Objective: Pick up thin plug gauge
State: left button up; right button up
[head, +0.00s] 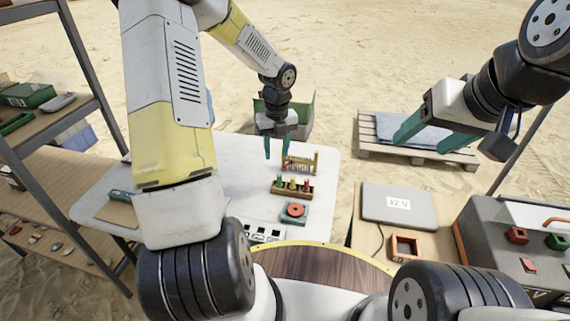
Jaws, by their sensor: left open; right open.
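A small wooden rack (291,193) on the white table holds several upright pegs with green, yellow and red parts. These may be plug gauges, but they are too small for me to tell which is the thin one. A second wooden rack (303,171) with a row of thin upright pieces stands just behind it. My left gripper (276,155) points down with its teal fingers apart, above the table just left of the rear rack. Nothing shows between its fingers. My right gripper (432,138) is open and empty, raised at the right in front of the pallet.
A teal block with a red ring (293,211) lies in front of the racks on the white table (238,160). Shelves (55,165) stand left; a pallet (365,141) lies behind.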

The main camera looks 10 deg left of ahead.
aim_at(279, 175)
pick_arm(q)
jog(key=f+m, duration=0.1)
jog(key=f, duration=0.1)
jog(key=w+f+m, duration=0.1)
jog(key=f, duration=0.1)
jog(key=shift+w+f+m, duration=0.1)
jog(key=shift+f+m, duration=0.1)
jog(key=shift+m, duration=0.2)
jog(key=f, duration=0.7)
jog(key=shift+s+d+f, duration=0.2)
jog(key=shift+d, duration=0.1)
grip_shut()
